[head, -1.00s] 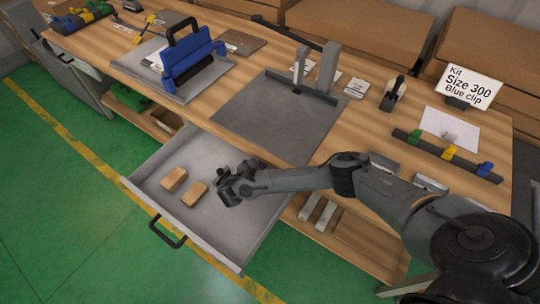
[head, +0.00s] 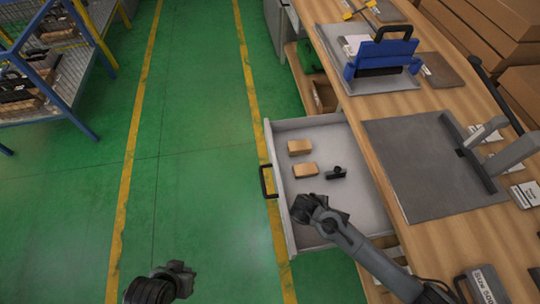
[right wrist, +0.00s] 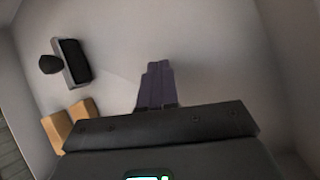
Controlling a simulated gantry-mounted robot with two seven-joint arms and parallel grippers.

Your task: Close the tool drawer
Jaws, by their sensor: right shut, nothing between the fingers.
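The tool drawer (head: 352,150) is pulled out from under the workbench in the head view. Its black handle (head: 268,181) is on the front panel, facing the aisle. Two tan blocks (head: 300,147) (head: 305,170) and a small black part (head: 336,173) lie inside. My right gripper (head: 310,212) is over the drawer's near end, close to the front panel, apart from these items. In the right wrist view its fingers (right wrist: 157,85) are together and empty, above the drawer floor. My left gripper (head: 182,277) is low over the aisle, left of the drawer; its fingers are unclear.
The workbench (head: 365,112) carries a grey plate (head: 405,150) and a blue-clipped tool (head: 382,55). The green floor (head: 200,150) before the drawer is clear apart from my left arm. A blue-framed rack (head: 70,85) stands at far left.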

